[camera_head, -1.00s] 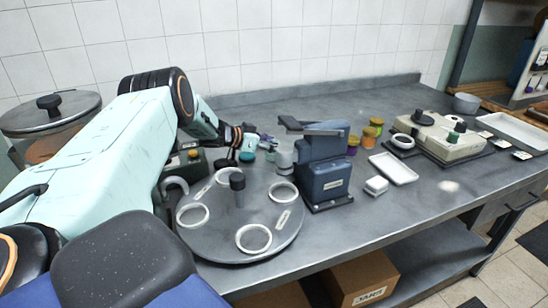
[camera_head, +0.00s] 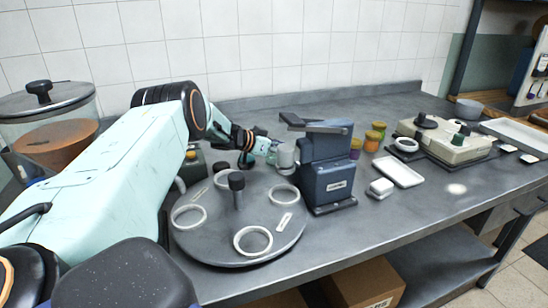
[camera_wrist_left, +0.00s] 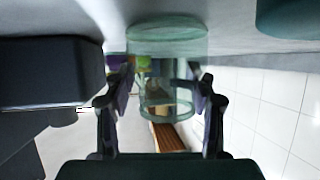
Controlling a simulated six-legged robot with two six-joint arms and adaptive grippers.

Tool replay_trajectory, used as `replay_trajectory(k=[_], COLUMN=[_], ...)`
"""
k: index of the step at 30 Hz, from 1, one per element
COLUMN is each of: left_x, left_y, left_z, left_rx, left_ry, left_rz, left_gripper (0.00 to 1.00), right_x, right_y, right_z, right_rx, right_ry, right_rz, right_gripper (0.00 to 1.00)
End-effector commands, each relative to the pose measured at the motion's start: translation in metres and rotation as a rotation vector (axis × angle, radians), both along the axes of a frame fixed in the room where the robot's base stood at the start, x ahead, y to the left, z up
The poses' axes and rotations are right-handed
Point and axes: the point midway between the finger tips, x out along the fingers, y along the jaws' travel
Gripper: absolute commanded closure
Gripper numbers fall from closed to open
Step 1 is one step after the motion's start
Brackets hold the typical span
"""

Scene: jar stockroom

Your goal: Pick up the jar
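A clear, pale green glass jar (camera_wrist_left: 167,42) fills the middle of the left wrist view, between the two dark fingers. My right gripper is not in view.
The grey turntable (camera_head: 207,240) carries white rings and a central dark knob. The blue press (camera_head: 328,184) stands close to its right. Several spice jars (camera_head: 372,142), a white tray (camera_head: 400,171) and a beige scale (camera_head: 447,140) stand farther right. The front right bench is clear.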

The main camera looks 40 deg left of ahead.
Motion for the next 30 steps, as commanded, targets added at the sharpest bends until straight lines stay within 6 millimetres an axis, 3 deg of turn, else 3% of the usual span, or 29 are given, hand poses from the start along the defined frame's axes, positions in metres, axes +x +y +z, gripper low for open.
replay_trajectory(k=[18, 30], left_x=[-0.0007, -0.0007], left_y=[0.0, 0.0001], left_z=[-0.0014, -0.0015], left_rx=[0.0, 0.0], left_ry=[0.002, 0.002], left_rz=[0.0, 0.0], left_gripper=[0.98, 1.0], right_x=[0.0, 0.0], right_y=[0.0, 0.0], right_z=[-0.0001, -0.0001], right_rx=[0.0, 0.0], right_ry=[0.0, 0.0], right_rz=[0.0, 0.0], right_gripper=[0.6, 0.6])
